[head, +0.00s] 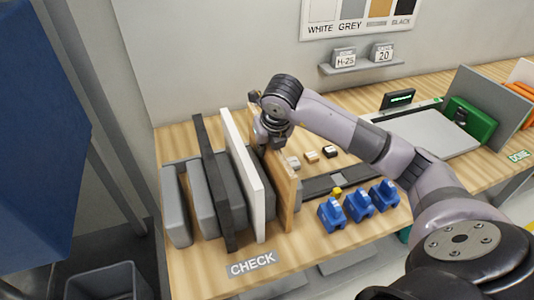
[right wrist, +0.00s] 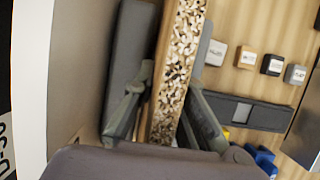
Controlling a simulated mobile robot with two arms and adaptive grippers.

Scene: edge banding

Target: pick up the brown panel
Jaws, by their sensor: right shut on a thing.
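The brown panel (head: 288,200) stands upright on edge at the right end of a row of panels in the head view. Its speckled chipboard edge (right wrist: 178,60) runs up the middle of the right wrist view. My right gripper (head: 271,142) reaches down onto the top of the brown panel from above. In the right wrist view my right gripper (right wrist: 172,95) has one finger on each side of the panel and is shut on it. I cannot tell whether the panel's lower edge touches the table. My left gripper is not in view.
A white panel (head: 243,165) and a black panel (head: 214,185) stand left of it between grey rack blocks (head: 175,205). Several blue clamps (head: 358,206) and small sample blocks (head: 312,157) lie to the right. A CHECK label (head: 252,263) is at the front.

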